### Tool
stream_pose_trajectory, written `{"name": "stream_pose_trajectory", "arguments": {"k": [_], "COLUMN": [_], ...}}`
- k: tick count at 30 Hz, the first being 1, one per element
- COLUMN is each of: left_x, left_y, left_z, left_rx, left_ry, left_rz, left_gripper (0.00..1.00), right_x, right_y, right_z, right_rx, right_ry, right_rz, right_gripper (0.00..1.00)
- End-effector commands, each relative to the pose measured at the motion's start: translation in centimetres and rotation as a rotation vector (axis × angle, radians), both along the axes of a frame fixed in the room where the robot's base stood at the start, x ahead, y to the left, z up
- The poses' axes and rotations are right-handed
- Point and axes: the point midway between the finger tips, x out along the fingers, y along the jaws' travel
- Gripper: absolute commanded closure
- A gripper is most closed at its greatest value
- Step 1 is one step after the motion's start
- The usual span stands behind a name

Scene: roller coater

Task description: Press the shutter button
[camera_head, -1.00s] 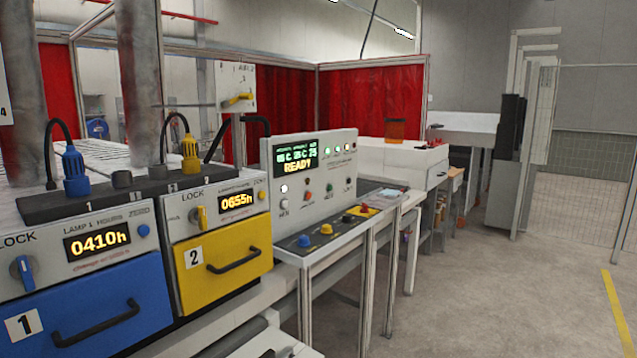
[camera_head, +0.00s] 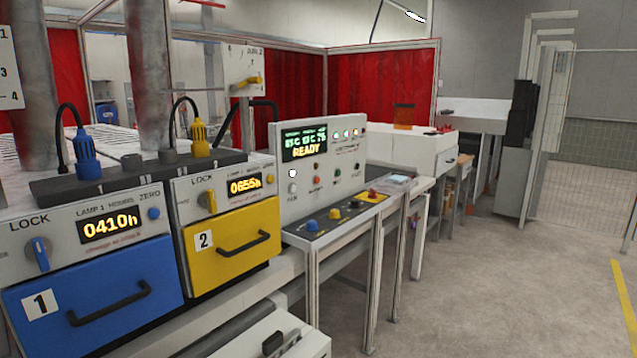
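A white control cabinet (camera_head: 350,170) stands in the middle of the view. Its screen (camera_head: 305,143) reads READY above small lamps and knobs. On the sloping dark desk panel (camera_head: 297,229) in front of it are a blue button (camera_head: 312,225), a yellow button (camera_head: 335,213), a dark button (camera_head: 355,204) and a red button (camera_head: 373,194) on a yellow plate. The labels are too small to read, so I cannot tell which one is the shutter button. Neither of my grippers is in view.
Left of the panel are a blue lamp drawer (camera_head: 95,311) and a yellow lamp drawer (camera_head: 228,228), with handles and lock knobs. A white box with a dark part on top (camera_head: 300,345) is at the bottom. Open floor (camera_head: 500,290) lies to the right, with red curtains (camera_head: 380,90) behind.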

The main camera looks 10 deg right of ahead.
Motion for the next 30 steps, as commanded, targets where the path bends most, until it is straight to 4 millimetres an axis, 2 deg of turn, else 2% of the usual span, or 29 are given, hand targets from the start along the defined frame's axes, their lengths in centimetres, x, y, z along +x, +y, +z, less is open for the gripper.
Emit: {"name": "stream_pose_trajectory", "arguments": {"k": [1,6,8,30], "left_x": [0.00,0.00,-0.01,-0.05], "left_y": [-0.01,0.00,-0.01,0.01], "left_z": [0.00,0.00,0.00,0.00], "left_rx": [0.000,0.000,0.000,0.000], "left_ry": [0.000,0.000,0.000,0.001], "left_rz": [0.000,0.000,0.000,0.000], "left_gripper": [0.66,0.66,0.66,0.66], "right_x": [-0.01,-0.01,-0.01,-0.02], "right_y": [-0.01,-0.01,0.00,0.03], "right_z": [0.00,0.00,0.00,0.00], "right_rx": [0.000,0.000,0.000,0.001], "right_ry": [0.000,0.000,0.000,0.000], "right_rz": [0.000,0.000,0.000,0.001], "right_gripper": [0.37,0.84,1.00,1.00]}}
